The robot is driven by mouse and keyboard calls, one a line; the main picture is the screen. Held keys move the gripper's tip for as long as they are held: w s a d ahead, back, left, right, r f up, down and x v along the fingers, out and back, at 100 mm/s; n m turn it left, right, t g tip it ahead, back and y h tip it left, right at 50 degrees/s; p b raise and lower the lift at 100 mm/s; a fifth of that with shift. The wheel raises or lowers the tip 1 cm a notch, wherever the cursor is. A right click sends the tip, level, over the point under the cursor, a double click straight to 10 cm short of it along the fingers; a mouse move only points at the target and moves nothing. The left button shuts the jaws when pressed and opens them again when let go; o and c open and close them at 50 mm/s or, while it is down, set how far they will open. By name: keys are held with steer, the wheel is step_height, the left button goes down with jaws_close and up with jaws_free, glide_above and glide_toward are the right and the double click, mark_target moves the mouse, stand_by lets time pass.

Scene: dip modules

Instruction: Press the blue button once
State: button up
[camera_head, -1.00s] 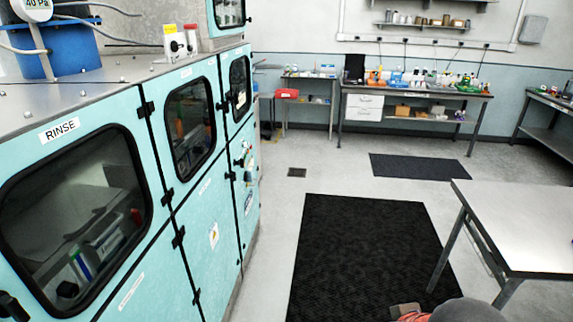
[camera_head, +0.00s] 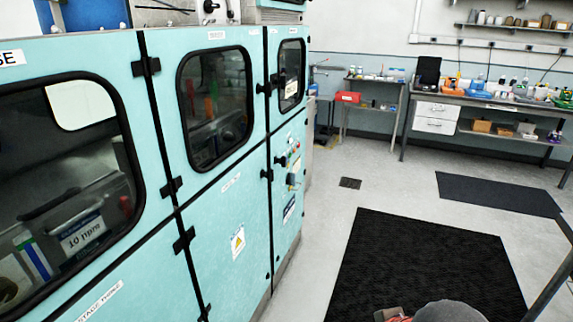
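A control panel with several small knobs and buttons (camera_head: 288,165) is on the far right part of the turquoise cabinet front. The controls are too small to tell for sure which one is the blue button; a bluish spot (camera_head: 292,180) shows low among them. A grey rounded part with some red beside it shows at the bottom edge and seems to be mine. My gripper's fingers are not in view.
The turquoise cabinet (camera_head: 225,200) with dark windows fills the left side. A black mat (camera_head: 425,265) lies on the floor to its right, with a second mat (camera_head: 495,193) beyond. A table leg (camera_head: 548,282) stands at the right edge. Workbenches (camera_head: 480,98) line the back wall.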

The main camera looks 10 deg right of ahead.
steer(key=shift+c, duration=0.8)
